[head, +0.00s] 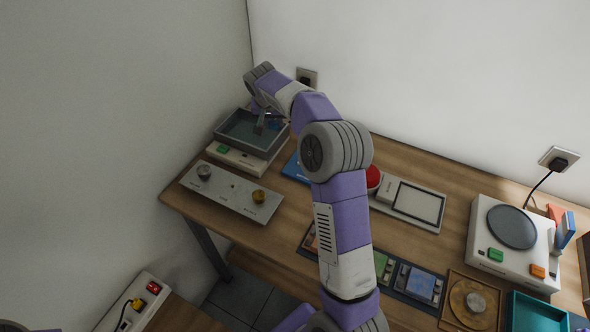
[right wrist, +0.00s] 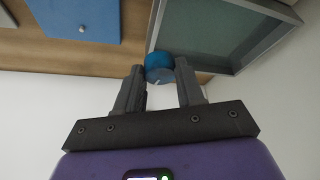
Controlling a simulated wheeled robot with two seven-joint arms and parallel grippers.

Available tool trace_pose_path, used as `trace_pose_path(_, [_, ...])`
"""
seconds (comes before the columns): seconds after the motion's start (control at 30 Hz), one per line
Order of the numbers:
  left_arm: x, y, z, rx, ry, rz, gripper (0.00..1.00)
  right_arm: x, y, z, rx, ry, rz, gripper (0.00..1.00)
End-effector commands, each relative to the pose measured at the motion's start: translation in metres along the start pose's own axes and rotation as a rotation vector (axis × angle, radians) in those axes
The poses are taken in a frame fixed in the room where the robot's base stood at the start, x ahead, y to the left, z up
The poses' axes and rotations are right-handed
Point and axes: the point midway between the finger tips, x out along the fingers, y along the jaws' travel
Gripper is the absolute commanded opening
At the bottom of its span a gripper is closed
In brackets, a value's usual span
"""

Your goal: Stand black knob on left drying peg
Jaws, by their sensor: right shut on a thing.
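My right gripper (head: 260,124) is over the grey bath tray (head: 226,139) at the back left of the table. In the right wrist view its fingers (right wrist: 160,75) are shut on a small round knob (right wrist: 158,63). The knob looks blue there, not black, with a white mark on its face. The tray's rim (right wrist: 240,66) is close beside it. A pale panel (head: 228,189) lies in front of the tray. It bears a silver knob (head: 204,171) on the left and a brass knob (head: 259,196) on the right. I cannot make out bare pegs. My left gripper is not in view.
A blue box (head: 294,167) lies right of the tray, partly behind my right arm. A red dome (head: 373,177) and a framed pad (head: 417,205) are farther right. A device with a round grey plate (head: 511,227) stands at the right. A wall is close on the left.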

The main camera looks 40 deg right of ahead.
Motion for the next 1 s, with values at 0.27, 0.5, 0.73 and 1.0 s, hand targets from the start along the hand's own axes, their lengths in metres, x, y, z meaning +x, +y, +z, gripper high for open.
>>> trace_pose_path(0.27, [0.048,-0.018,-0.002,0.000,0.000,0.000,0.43,-0.003,0.061,0.041,0.151,-0.009,0.045,0.09])
trace_pose_path(0.5, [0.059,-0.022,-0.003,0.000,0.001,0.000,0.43,0.001,0.079,0.057,0.198,-0.018,0.056,0.09])
trace_pose_path(0.73, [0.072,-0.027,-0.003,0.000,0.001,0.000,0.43,0.035,0.078,0.072,0.199,-0.020,0.057,0.09])
trace_pose_path(1.0, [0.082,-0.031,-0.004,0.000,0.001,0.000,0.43,0.064,0.078,0.084,0.198,-0.020,0.058,0.09])
